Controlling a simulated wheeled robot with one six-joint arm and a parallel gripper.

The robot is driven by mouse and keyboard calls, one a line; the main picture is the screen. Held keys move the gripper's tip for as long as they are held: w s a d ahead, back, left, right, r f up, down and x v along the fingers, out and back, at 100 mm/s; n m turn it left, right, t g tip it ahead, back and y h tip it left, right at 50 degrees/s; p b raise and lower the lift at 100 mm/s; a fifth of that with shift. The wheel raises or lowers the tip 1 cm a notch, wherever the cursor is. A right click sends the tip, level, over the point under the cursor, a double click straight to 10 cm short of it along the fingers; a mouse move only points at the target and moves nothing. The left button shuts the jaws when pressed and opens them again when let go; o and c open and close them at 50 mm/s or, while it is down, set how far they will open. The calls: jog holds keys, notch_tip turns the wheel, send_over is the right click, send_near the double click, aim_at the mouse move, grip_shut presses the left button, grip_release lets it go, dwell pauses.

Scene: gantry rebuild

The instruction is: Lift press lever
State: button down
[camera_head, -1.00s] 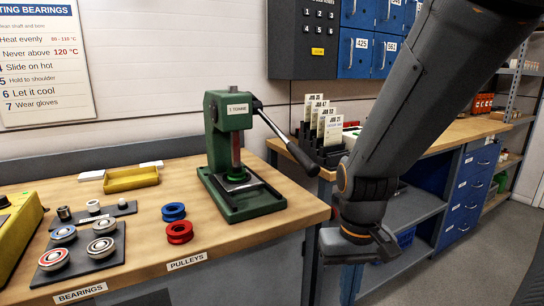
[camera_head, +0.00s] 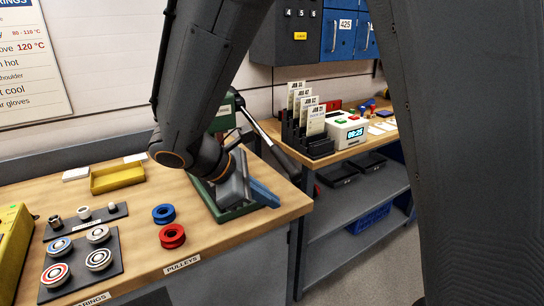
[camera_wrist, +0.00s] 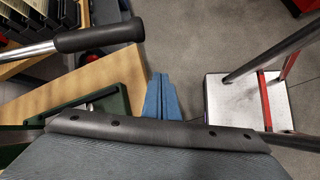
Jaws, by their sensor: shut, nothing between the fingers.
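The green press (camera_head: 238,212) stands at the right end of the wooden workbench. My arm and wrist hide most of it in the head view. Its lever is a metal rod with a black grip (camera_head: 286,158), slanting down to the right; the lever grip (camera_wrist: 100,35) also crosses the upper left of the wrist view. My gripper (camera_head: 265,194) is at the press's front right, with its blue fingers shut and empty. In the wrist view the shut fingers (camera_wrist: 161,98) lie below and to the right of the lever grip, apart from it in the picture.
A yellow tray (camera_head: 117,177), a blue pulley (camera_head: 163,213), a red pulley (camera_head: 171,236) and a bearing board (camera_head: 80,265) lie left of the press. A black card rack (camera_head: 308,142) and a white timer box (camera_head: 347,133) stand on the bench behind. A step stool (camera_wrist: 247,99) is on the floor.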

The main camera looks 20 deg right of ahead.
jog(key=w+a+r+n+t+h, duration=0.2)
jog(key=w+a+r+n+t, duration=0.15)
jog(key=a+r, duration=0.25)
jog(key=w+d+f+p, duration=0.1)
jog(key=w+d+p, duration=0.2)
jog(key=d, duration=0.5)
jog(key=shift+w+d+f+p, duration=0.2)
jog(key=shift+w+f+p, duration=0.15)
jog(key=shift+p, duration=0.55)
jog(key=shift+n, duration=0.25)
